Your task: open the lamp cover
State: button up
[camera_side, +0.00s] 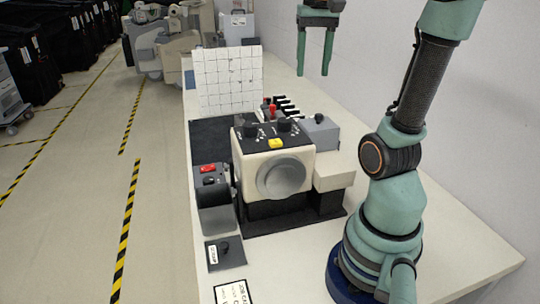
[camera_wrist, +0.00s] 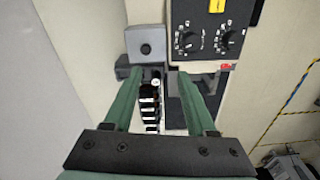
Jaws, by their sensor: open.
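A cream machine (camera_side: 283,171) stands on the bench, with a large round grey disc (camera_side: 284,177) on its front. Its dark sloped top has black dials and a yellow button (camera_side: 276,143). I cannot tell for sure which part is the lamp cover. A grey box with a black knob (camera_side: 321,133) stands behind it at right; it also shows in the wrist view (camera_wrist: 146,43). My gripper (camera_side: 313,72) is open and empty, high above the far part of the bench, apart from everything. In the wrist view its fingers (camera_wrist: 158,76) point toward the grey box.
A row of black-handled items (camera_side: 284,107) with a red one stands behind the machine. A white gridded panel (camera_side: 227,80) stands at the back left. Small dark boxes, one with a red switch (camera_side: 208,169), line the left edge. The bench front right (camera_side: 465,245) is clear.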

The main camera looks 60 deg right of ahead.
aim_at(319, 114)
jog(key=shift+m, duration=0.7)
jog(key=f, duration=0.3)
jog(key=s+d+f, duration=0.1)
jog(key=f, duration=0.3)
jog(key=d+f, duration=0.1)
jog(key=f, duration=0.3)
jog(key=shift+s, duration=0.35)
grip_shut()
jog(key=shift+d, duration=0.1)
dwell(0.3)
